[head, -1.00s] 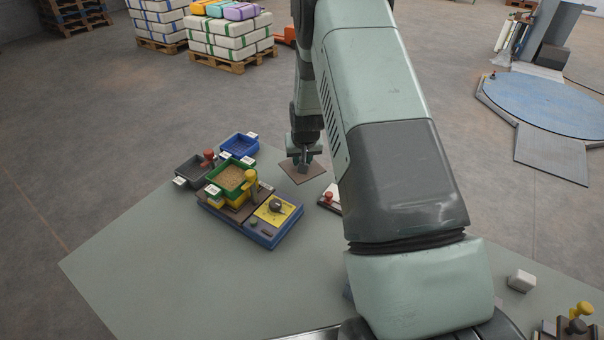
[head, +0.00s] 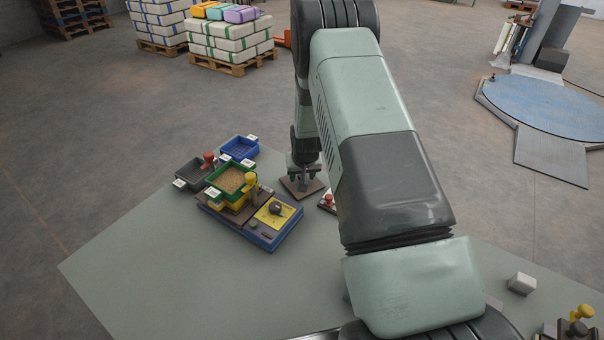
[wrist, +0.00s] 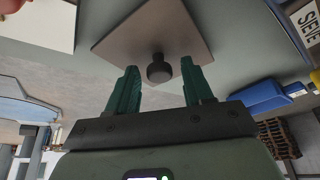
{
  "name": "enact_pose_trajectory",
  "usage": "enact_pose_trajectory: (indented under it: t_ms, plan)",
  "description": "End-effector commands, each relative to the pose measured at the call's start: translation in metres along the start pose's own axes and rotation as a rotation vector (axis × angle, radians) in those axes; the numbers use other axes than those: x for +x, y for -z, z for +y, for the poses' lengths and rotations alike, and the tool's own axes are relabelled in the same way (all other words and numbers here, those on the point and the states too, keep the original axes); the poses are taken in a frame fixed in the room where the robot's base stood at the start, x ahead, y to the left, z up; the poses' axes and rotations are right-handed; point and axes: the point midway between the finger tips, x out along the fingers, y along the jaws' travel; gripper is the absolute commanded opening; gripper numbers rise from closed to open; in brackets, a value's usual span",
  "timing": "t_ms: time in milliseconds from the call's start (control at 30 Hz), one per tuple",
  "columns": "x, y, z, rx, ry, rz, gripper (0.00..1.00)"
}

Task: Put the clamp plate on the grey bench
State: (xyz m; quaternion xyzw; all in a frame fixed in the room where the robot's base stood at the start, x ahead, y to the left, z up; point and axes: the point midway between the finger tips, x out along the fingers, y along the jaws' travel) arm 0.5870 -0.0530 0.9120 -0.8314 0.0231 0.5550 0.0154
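The clamp plate is a flat brown square plate (head: 290,187) with a dark round knob at its middle. In the head view it lies on the grey bench (head: 180,270) near the far edge. In the wrist view the plate (wrist: 130,38) lies ahead of the fingers. Its knob (wrist: 158,70) is between the fingertips, with a gap on both sides. My gripper (head: 304,170) is directly above the plate, and the wrist view shows its green fingers (wrist: 158,72) open and empty.
Left of the plate stand a blue-yellow machine (head: 262,228) with a green grain-filled tray (head: 231,180), a grey bin (head: 190,174) and a blue bin (head: 240,148). The bench's front left is clear.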

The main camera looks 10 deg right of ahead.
Motion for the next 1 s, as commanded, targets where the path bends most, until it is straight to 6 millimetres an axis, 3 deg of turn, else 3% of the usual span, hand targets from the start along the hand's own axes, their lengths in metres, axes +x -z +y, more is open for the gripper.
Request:
enact_pose_trajectory:
  t_ms: [367, 467, 800, 1000]
  plan:
    - [-0.005, 0.002, 0.0, 0.0, 0.0, 0.0, 0.54]
    - [-0.018, 0.002, 0.0, 0.0, 0.0, 0.001, 0.54]
    - [-0.09, 0.002, 0.0, 0.0, 0.0, 0.002, 0.54]
    - [-0.117, 0.002, 0.0, 0.0, 0.0, 0.001, 0.54]
